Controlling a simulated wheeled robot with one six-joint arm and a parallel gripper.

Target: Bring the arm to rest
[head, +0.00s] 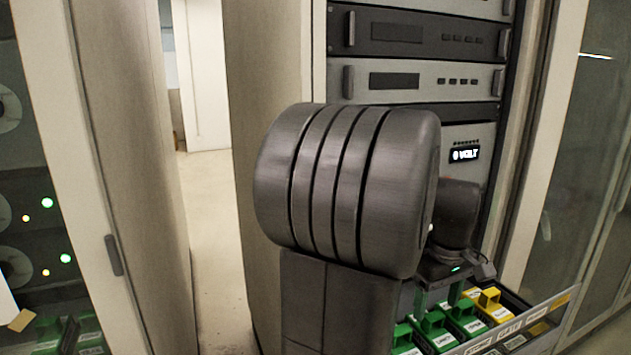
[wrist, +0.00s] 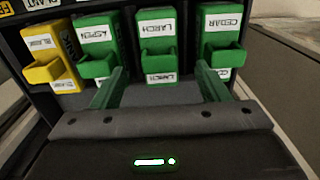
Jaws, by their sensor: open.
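My gripper (wrist: 162,74) is open and empty in the wrist view, its two green fingers spread apart. Whether the fingers touch any phone I cannot tell.
A rack of equipment panels (head: 415,80) stands behind my arm. Cabinets with glass doors (head: 600,180) flank it on the right. Open floor (head: 210,220) shows in the gap at left.

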